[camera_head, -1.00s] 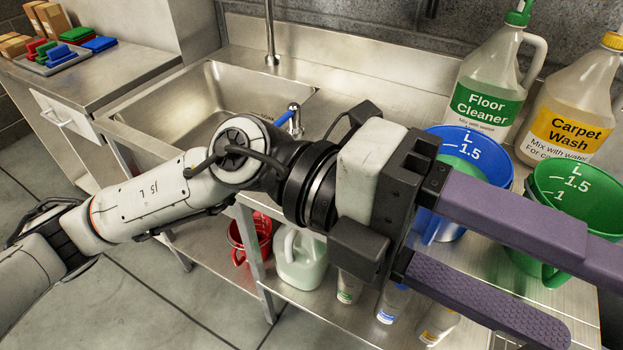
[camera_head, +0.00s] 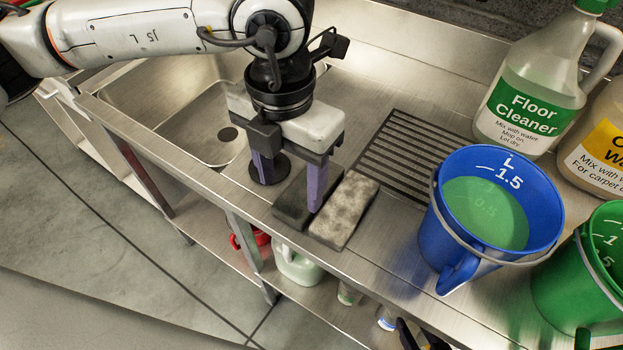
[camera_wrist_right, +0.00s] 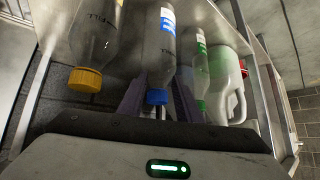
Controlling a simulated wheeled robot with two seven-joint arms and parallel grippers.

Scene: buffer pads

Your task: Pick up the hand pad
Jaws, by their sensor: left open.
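Two rectangular pads lie side by side on the steel counter in the head view: a dark pad (camera_head: 291,208) and a grey-white mottled pad (camera_head: 345,212). I cannot tell which is the hand pad. My left gripper (camera_head: 291,194) points down over the dark pad, its purple fingers apart. One finger is by a dark round object (camera_head: 268,169); the other is over the dark pad, near the pale pad. Contact cannot be told. My right gripper (camera_wrist_right: 158,102) has its fingers apart below the counter, with a blue-capped bottle (camera_wrist_right: 161,50) showing between them.
A blue measuring jug (camera_head: 450,240), a green jug (camera_head: 570,290) and a floor cleaner bottle (camera_head: 530,85) stand right of the pads. A ridged drain area (camera_head: 410,150) lies behind them. The sink (camera_head: 205,125) is at left. Several bottles stand on the lower shelf.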

